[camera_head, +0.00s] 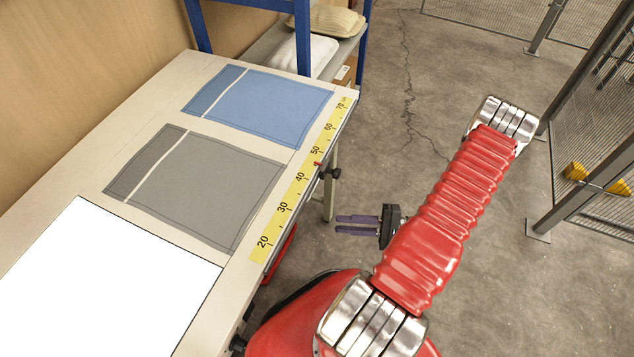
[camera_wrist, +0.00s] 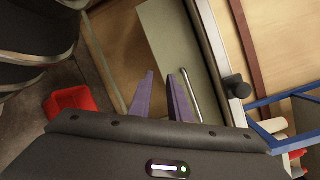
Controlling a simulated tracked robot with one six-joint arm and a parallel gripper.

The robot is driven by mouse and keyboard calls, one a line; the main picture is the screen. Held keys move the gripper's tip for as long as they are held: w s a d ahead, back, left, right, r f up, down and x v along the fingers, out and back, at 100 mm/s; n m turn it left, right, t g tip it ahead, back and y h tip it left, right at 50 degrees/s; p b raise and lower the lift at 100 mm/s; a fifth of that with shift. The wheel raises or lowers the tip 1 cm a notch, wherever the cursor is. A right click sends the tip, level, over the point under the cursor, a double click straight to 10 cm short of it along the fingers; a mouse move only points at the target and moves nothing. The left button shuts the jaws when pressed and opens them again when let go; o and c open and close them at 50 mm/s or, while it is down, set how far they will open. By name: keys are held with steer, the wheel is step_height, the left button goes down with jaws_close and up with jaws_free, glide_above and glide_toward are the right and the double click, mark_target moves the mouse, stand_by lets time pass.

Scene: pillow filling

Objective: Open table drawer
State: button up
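The table (camera_head: 190,250) has a pale top with a yellow ruler strip along its right edge. Its drawer front (camera_wrist: 165,35) shows in the wrist view as a pale grey-green panel under the tabletop edge, and it looks closed. A shiny metal bar handle (camera_wrist: 191,92) runs along it. My gripper (camera_wrist: 160,74) has two purple fingers, apart with nothing between them. The right finger is close to the left side of the handle; I cannot tell whether they touch. In the head view my gripper (camera_head: 338,224) points left at the table's side; the drawer is hidden there.
A black knob (camera_wrist: 238,88) sticks out by the tabletop edge. Blue cloth (camera_head: 260,105) and grey cloth (camera_head: 200,185) pieces lie on the table beside a white panel (camera_head: 110,285). A red bin (camera_wrist: 72,102) is on the floor. Open floor lies right of the table, before mesh fencing.

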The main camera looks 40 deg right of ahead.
steer(key=w+d+r+n+t+h, duration=0.1)
steer(key=w+d+n+t+h, duration=0.1)
steer(key=d+t, duration=0.3)
steer(key=shift+w+d+r+n+t+h, duration=0.15)
steer(key=shift+w+d+n+t+h, duration=0.25)
steer(key=shift+d, duration=0.3)
steer(key=shift+w+a, duration=0.1)
steer(key=shift+w, duration=0.1)
steer(key=shift+x, duration=6.75)
steer(key=shift+a, duration=0.1)
jaws_close()
